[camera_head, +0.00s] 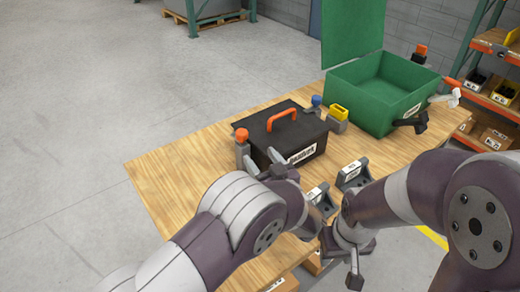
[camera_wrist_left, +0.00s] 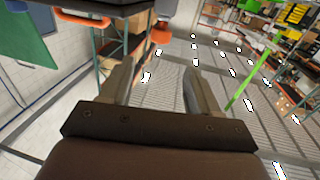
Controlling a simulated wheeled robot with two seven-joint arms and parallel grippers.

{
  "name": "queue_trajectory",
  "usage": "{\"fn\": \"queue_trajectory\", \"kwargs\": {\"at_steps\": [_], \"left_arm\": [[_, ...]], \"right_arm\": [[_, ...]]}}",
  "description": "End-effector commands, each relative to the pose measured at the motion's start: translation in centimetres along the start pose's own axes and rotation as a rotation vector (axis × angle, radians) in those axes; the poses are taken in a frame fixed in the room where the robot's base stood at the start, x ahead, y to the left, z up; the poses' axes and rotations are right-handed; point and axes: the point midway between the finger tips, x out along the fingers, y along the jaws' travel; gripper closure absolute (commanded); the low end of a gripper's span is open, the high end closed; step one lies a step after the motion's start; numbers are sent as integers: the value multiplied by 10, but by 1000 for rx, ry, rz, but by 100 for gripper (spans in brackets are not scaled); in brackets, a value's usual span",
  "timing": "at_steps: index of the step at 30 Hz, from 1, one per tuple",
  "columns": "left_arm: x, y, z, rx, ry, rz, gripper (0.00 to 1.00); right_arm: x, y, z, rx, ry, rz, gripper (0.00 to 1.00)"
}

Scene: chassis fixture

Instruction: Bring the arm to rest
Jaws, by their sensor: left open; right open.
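My left gripper (camera_head: 264,161) is in front of the black box (camera_head: 263,124), close to its near side. Its two fingers are spread in the left wrist view (camera_wrist_left: 159,85), with nothing held between them. I cannot tell from the head view whether it touches the box. My right gripper (camera_head: 352,256) hangs low near the table's near edge, partly hidden by its own wrist. It holds nothing that I can see. The black box is closed, with an orange handle (camera_head: 282,119) on its lid and a white label on its front.
The wooden table (camera_head: 165,170) has free room at its left. A green open bin (camera_head: 385,95) with a raised lid (camera_head: 352,28) stands at the back right. Clamps with orange (camera_head: 242,135), blue and yellow parts flank the black box. Grey brackets (camera_head: 352,175) stand near the right arm. Shelves (camera_head: 492,95) are at the right.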

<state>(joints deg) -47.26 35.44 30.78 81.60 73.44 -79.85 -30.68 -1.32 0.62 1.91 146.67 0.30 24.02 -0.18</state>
Motion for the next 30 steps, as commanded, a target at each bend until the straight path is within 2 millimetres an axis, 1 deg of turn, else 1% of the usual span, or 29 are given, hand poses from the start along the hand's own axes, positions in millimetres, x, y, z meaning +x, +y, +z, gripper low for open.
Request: {"fn": "queue_trajectory", "kwargs": {"at_steps": [5,7,9,11,12,13,14,16,17,18,20,21,22,24,26,27,30], "left_arm": [[2,0,-1,-2,-5,6,39],[13,-2,-5,-12,-40,45,39],[32,-6,-12,-27,-122,133,39],[47,-17,-16,-31,-239,236,39],[51,-31,-16,-24,-338,305,39],[50,-45,-14,-13,-422,352,39],[45,-61,-11,3,-509,392,39],[20,-109,0,57,-731,452,39],[6,-131,5,83,-820,463,39],[-14,-158,11,117,-926,467,39],[-42,-196,18,164,-1063,455,39],[-60,-218,21,193,-1143,442,39],[-72,-234,23,213,-1195,430,39],[-97,-264,25,252,-1296,400,39],[-113,-282,27,278,-1358,378,39],[-121,-290,27,290,-1386,367,39],[-131,-302,27,308,-1425,351,39]], "right_arm": [[0,0,0,0,0,0,57],[-2,0,0,0,0,0,57],[-6,0,-1,0,0,0,57],[-9,0,-1,0,0,0,57],[-12,0,-1,0,0,0,57],[-13,0,-2,0,0,0,57],[-15,0,-2,0,0,0,57],[-19,0,-2,0,0,0,57],[-20,0,-2,0,0,0,57],[-21,0,-2,0,0,0,57],[-22,0,-3,0,0,0,57],[-23,0,-3,0,0,0,57],[-24,0,-3,0,0,0,57],[-25,0,-3,0,0,0,57],[-25,0,-3,0,0,0,57],[-25,0,-3,0,0,0,57],[-26,0,-3,0,0,0,57]]}}
